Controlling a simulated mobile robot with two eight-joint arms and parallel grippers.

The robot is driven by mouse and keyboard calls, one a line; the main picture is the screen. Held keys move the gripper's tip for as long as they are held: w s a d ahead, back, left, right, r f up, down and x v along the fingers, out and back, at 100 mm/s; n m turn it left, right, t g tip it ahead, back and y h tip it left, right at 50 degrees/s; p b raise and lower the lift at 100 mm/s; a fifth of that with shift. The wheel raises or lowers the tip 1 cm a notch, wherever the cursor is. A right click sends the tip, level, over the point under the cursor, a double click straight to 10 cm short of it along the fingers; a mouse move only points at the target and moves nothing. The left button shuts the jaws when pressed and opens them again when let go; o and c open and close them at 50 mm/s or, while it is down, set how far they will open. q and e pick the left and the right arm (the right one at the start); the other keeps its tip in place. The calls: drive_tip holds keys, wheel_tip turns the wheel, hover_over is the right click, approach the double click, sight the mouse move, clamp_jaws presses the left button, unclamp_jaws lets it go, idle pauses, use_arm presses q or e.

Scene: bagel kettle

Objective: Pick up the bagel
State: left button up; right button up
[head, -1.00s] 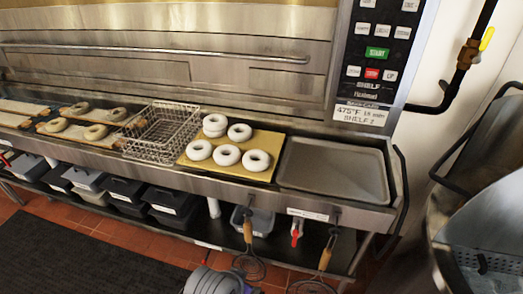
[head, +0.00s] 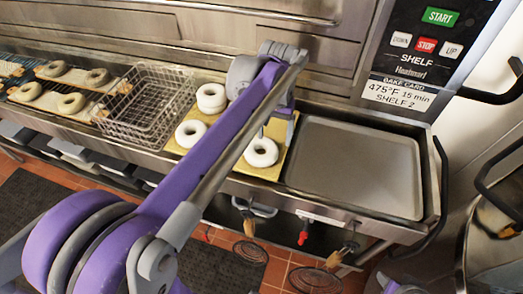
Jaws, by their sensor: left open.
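Pale white bagels sit on a yellow board (head: 181,150) on the steel counter. Two are stacked at the back left (head: 211,96). One bagel (head: 190,134) lies at the front left and another bagel (head: 262,152) at the front right. My left arm crosses the board and hides part of it, including the back right. My left gripper (head: 276,130) points down over the board's right side, just behind the front right bagel. It is open, and I see nothing held in it. I cannot tell whether it touches a bagel.
A wire basket (head: 146,106) stands left of the board. An empty grey tray (head: 355,168) lies to its right. Browner bagels (head: 71,103) sit on boards at the far left. The oven front (head: 300,45) rises behind the counter.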

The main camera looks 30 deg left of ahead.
sight(272, 151)
use_arm(q)
drive_tip(key=shift+s+f, duration=0.2)
drive_tip(key=shift+f, duration=0.75)
drive_tip(key=shift+w+a+f, duration=0.1)
drive_tip(key=shift+f, duration=1.3)
drive_tip(key=shift+w+a+f, duration=0.1)
drive_tip(key=shift+f, duration=1.25)
clamp_jaws()
